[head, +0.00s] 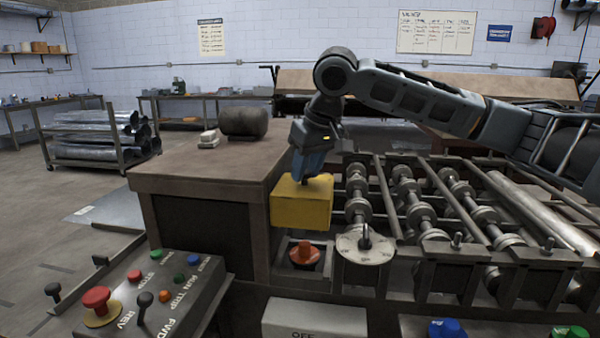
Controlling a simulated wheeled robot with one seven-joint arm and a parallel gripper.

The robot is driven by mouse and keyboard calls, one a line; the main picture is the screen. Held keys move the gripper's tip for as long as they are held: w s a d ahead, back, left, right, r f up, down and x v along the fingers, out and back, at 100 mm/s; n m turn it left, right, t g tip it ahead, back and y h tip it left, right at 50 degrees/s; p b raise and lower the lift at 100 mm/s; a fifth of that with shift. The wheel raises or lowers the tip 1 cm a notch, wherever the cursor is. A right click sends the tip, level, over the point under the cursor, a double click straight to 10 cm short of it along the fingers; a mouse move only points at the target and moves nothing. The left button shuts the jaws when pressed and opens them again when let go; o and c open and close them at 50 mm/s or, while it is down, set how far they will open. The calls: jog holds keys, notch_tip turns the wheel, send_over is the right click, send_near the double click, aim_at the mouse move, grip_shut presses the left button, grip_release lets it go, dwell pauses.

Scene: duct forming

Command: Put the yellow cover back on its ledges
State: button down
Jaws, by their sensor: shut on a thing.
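The yellow cover (301,208) is a box-shaped piece held in the air at the right end of the brown bench. My gripper (304,180) comes down from above and is shut on the cover's top; its fingertips are small and partly hidden in this view. Below the cover is a square recess (283,262) with an orange-red knob (304,254) in it. The cover appears above and behind the knob, apart from it. I cannot make out the ledges clearly.
A round metal dial (366,246) with an upright handle stands right of the recess, close to the cover. Roller shafts (412,205) fill the right side. A control panel (150,292) with buttons and levers is at front left. A dark rounded object (243,123) lies on the bench (190,165).

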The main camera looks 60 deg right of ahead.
aim_at(310, 187)
jog(key=shift+f+b, duration=2.85)
jog(key=shift+f, duration=0.5)
jog(key=shift+f+b, duration=0.35)
jog(key=shift+f, duration=0.5)
jog(key=shift+f, duration=1.3)
jog(key=c, duration=0.7)
grip_release()
jog(key=shift+o, duration=0.2)
jog(key=shift+s, duration=0.1)
jog(key=o, duration=0.4)
jog(key=shift+c, duration=0.2)
